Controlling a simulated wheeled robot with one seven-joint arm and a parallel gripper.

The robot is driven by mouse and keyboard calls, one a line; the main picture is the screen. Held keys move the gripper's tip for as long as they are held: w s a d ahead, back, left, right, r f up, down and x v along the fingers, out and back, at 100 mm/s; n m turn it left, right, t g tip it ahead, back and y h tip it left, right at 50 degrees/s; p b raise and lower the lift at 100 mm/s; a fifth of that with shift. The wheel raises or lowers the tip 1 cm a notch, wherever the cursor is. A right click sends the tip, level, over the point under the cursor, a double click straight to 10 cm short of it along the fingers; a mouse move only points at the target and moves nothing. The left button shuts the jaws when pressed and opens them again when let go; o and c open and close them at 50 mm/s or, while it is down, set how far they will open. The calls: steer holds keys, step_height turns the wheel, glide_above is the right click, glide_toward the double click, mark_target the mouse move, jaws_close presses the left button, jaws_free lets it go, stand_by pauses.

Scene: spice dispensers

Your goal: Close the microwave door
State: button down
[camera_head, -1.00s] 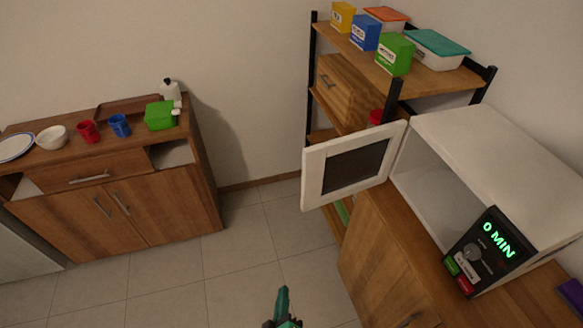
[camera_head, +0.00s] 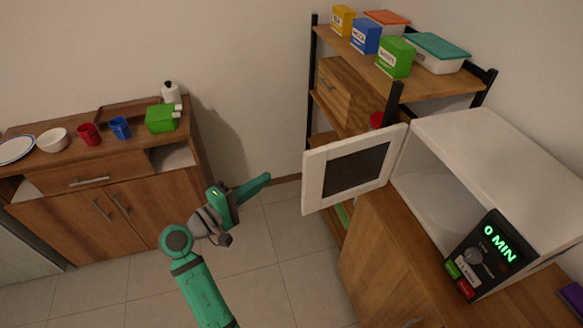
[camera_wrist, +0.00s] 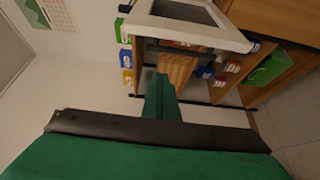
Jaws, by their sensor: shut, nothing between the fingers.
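The white microwave (camera_head: 500,150) stands on a wooden cabinet at the right of the head view. Its door (camera_head: 355,168), a white frame with a dark window, is swung wide open to the left, and the cavity is exposed. The door also shows at the top of the wrist view (camera_wrist: 190,30). My gripper (camera_head: 262,180) is left of the door, apart from it, with its fingers together and nothing between them. In the wrist view the shut green fingers (camera_wrist: 161,85) point toward the shelf and the door's lower edge.
A shelf rack (camera_head: 420,85) with coloured boxes and lidded containers stands behind the door. A wooden sideboard (camera_head: 110,190) with dishes and cups is at the left. Tiled floor (camera_head: 265,265) lies open between the sideboard and the microwave cabinet (camera_head: 375,260).

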steer(key=w+d+r, duration=0.2)
steer(key=w+d, duration=0.1)
steer(key=d, duration=0.5)
steer(key=shift+w+d+r+m+h, duration=0.15)
steer(key=shift+m+h, duration=0.15)
steer(key=shift+h, duration=0.1)
steer(key=shift+s, duration=0.2)
